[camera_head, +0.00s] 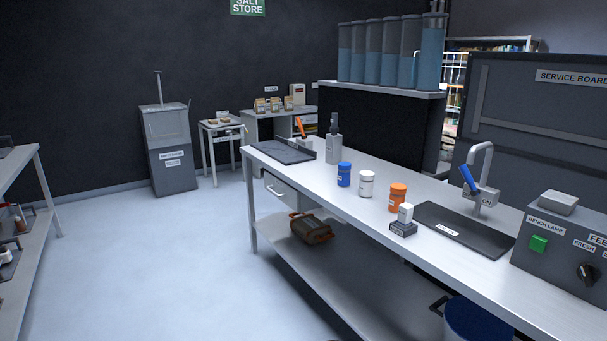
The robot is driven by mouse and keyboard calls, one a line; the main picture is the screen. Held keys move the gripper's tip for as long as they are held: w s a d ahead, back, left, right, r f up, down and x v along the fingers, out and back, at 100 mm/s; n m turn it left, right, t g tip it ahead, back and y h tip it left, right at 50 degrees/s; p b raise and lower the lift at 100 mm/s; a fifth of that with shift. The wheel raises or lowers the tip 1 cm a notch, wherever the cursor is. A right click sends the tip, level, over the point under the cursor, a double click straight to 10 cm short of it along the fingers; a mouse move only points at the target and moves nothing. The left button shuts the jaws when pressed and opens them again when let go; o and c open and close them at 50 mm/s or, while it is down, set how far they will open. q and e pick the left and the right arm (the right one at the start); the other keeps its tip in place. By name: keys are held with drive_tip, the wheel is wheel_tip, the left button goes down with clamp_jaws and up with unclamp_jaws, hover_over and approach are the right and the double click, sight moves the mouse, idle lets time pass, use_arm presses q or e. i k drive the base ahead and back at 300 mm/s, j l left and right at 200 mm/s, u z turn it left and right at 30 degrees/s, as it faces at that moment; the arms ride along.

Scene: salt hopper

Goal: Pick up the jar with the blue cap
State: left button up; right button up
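The jar with the blue cap (344,174) stands upright on the white bench (310,187), leftmost of three small jars in a row. Its body looks blue too, with a pale label. A white jar (366,184) stands just right of it, apart from it. An orange jar (398,197) stands further right and nearer. Neither of my grippers shows in the head view.
A grey upright device (333,145) stands behind the blue jar. A small grey block with a white top (404,221) sits near the bench's front edge. A dark mat (464,229), a tap (482,182) and a control box (565,245) are further right. Open floor (160,265) lies to the left.

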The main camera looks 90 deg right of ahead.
sight(344, 168)
drive_tip(key=z, duration=3.05)
drive_tip(key=i+j+z, duration=0.1)
drive_tip(key=z, duration=0.6)
drive_tip(key=i+j+z, duration=0.2)
drive_tip(key=j, duration=0.15)
drive_tip(key=i+j+z, duration=0.2)
drive_tip(key=j, duration=0.15)
drive_tip(key=i+j+z, duration=0.2)
drive_tip(key=j, duration=0.15)
drive_tip(key=j+z, duration=0.2)
drive_tip(key=j, duration=0.15)
